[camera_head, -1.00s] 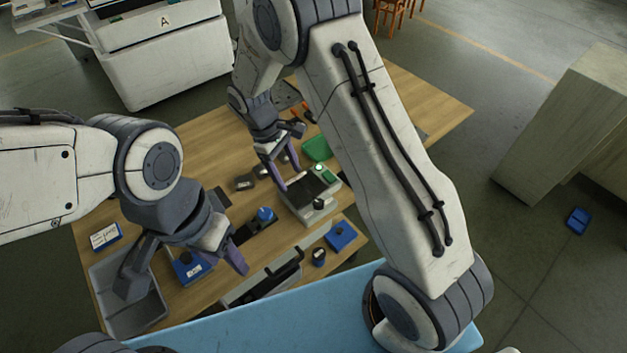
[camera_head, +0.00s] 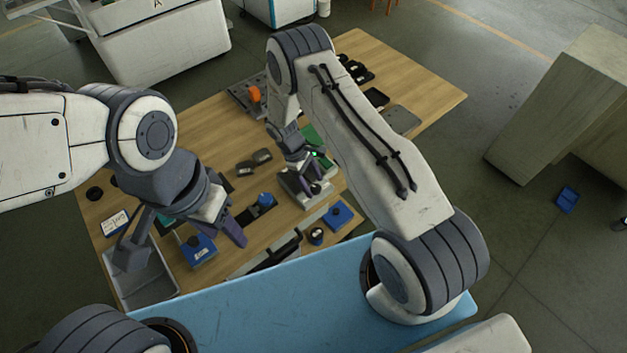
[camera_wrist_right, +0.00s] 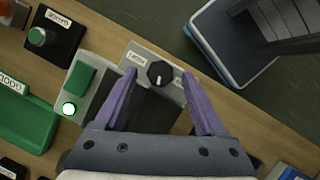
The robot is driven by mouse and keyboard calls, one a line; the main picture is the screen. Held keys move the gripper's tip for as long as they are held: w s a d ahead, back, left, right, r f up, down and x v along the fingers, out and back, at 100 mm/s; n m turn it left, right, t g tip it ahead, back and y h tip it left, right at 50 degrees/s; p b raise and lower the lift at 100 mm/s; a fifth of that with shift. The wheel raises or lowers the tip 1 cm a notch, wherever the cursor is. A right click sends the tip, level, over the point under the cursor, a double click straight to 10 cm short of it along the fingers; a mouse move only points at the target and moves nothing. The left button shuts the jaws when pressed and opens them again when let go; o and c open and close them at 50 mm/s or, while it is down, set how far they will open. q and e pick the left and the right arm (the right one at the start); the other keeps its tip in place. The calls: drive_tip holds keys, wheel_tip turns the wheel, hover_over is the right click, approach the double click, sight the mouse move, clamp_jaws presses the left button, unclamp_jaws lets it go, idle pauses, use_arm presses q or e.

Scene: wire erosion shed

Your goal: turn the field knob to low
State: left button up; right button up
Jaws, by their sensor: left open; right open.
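The field knob (camera_wrist_right: 160,74) is a small round black knob on a pale grey box (camera_wrist_right: 104,100) in the right wrist view. A white label lies on each side of it; I cannot read them surely, nor tell which way the knob points. My right gripper (camera_wrist_right: 163,95) is open, its purple fingers on either side of the knob and apart from it. In the head view my right gripper (camera_head: 312,187) is over the same box (camera_head: 296,199) and hides much of its top. My left gripper (camera_head: 222,230) is open and empty above the table's left part.
A grey tray (camera_head: 170,287), a blue box (camera_head: 197,254) and another blue box (camera_head: 338,214) are on the wooden table (camera_head: 425,85). A green bin (camera_wrist_right: 28,120) stands beside the box.

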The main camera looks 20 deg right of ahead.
drive_tip(key=shift+s+f, duration=0.1)
drive_tip(key=shift+f, duration=0.2)
clamp_jaws()
drive_tip(key=shift+n, duration=0.4)
drive_tip(key=shift+n+t+b, duration=0.5)
drive_tip(key=shift+n+b, duration=0.25)
drive_tip(key=shift+n, duration=0.15)
drive_tip(key=shift+s+n+t+h+b, duration=0.1)
drive_tip(key=shift+n+t+h+b, duration=0.25)
drive_tip(key=shift+n, duration=0.45)
drive_tip(key=shift+s+n+t+h+b, duration=0.2)
drive_tip(key=shift+n+b, duration=0.25)
drive_tip(key=shift+n, duration=0.35)
drive_tip(key=shift+w+a+r, duration=0.1)
drive_tip(key=shift+w, duration=0.05)
